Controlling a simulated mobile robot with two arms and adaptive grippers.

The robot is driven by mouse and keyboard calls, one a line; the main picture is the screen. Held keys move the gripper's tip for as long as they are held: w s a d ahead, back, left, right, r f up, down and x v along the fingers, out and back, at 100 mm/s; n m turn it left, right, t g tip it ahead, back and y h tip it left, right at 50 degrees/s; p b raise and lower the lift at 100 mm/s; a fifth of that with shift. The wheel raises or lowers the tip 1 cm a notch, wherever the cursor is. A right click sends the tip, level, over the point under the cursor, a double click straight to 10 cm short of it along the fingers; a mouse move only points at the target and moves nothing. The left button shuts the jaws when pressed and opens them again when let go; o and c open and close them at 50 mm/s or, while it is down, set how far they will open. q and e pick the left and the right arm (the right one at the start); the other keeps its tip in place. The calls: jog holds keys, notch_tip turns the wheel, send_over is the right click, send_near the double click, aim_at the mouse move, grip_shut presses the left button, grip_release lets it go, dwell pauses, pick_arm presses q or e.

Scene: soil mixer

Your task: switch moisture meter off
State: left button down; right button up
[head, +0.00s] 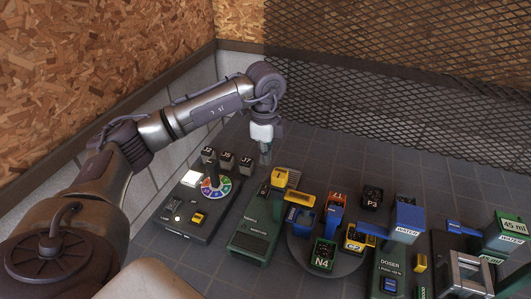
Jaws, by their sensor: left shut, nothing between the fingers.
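My left gripper (265,151) points down from the arm that comes in from the left. It is shut and empty, above the area behind the green unit (257,232). That unit carries small lettering on its front, too small to read surely, and a yellow part at its back right. My right gripper is not in view.
Small dark blocks (227,161) with labels stand behind the box. A round tray (300,250) holds several coloured containers, one marked N4 (323,254). A doser (389,268) and a green 45 ml container (507,235) are at right. Mesh (400,90) and a low wall bound the back.

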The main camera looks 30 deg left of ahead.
aim_at(266, 188)
pick_arm(q)
notch_tip(266, 188, down, 9)
jog(key=shift+f+p, duration=0.15)
jog(key=shift+p, duration=0.4)
jog(key=shift+f, duration=0.45)
